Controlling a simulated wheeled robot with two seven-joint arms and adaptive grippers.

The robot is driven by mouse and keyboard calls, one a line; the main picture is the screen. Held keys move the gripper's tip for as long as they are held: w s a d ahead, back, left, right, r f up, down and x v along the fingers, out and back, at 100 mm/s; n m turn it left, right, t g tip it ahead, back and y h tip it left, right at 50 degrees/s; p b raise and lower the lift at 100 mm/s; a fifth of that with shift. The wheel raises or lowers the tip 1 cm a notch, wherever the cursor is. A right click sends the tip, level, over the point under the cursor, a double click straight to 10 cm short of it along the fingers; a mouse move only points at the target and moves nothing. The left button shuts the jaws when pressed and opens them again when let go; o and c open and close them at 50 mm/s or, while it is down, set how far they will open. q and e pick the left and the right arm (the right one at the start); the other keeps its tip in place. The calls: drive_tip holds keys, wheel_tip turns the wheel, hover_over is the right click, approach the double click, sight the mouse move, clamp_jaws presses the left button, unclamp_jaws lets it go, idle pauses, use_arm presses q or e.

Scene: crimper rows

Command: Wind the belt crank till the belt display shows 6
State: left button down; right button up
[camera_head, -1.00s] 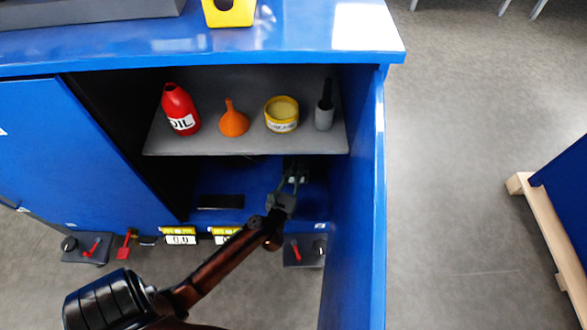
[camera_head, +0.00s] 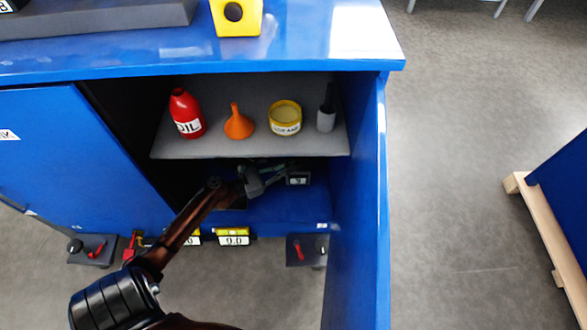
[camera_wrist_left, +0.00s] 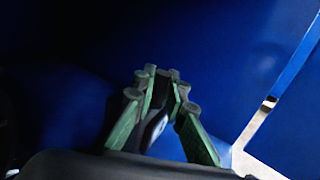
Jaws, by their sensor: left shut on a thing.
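My left gripper (camera_head: 276,168) reaches into the lower compartment of the blue cabinet, under the grey shelf. In the left wrist view its green fingers (camera_wrist_left: 160,92) are closed in, with a small dark, pale-edged piece (camera_wrist_left: 154,129) between them. This seems to be the belt crank's handle, mostly hidden by the fingers. A small dark display box (camera_head: 298,178) stands just right of the fingertips; its digit is too blurred to read surely. My right gripper is not in view.
The grey shelf (camera_head: 200,149) above holds a red oil bottle (camera_head: 187,114), orange funnel (camera_head: 238,122), yellow tin (camera_head: 285,118) and grey brush pot (camera_head: 326,118). The open blue door (camera_head: 362,220) bounds the right. Below are yellow displays, one reading 9.0 (camera_head: 233,237), and red-handled boxes (camera_head: 307,250).

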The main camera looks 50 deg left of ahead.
use_arm(q)
drive_tip(key=shift+w+a+m+g+h+b, duration=0.1)
drive_tip(key=shift+a+m+g+h, duration=0.15)
drive_tip(key=shift+m+h, duration=0.3)
drive_tip(key=shift+a+m+g+h+b, duration=0.1)
drive_tip(key=shift+m+g+h, duration=0.25)
drive_tip(key=shift+h, duration=0.45)
drive_tip(key=shift+w+a+m+g+h+b, duration=0.1)
drive_tip(key=shift+a+m+g+h, duration=0.1)
drive_tip(key=shift+m+h, duration=0.4)
drive_tip(key=shift+h, duration=0.35)
drive_tip(key=shift+r, duration=0.1)
drive_tip(key=c, duration=2.2)
unclamp_jaws()
drive_tip(key=shift+o, duration=1.3)
wheel_tip(320, 180, up, 10)
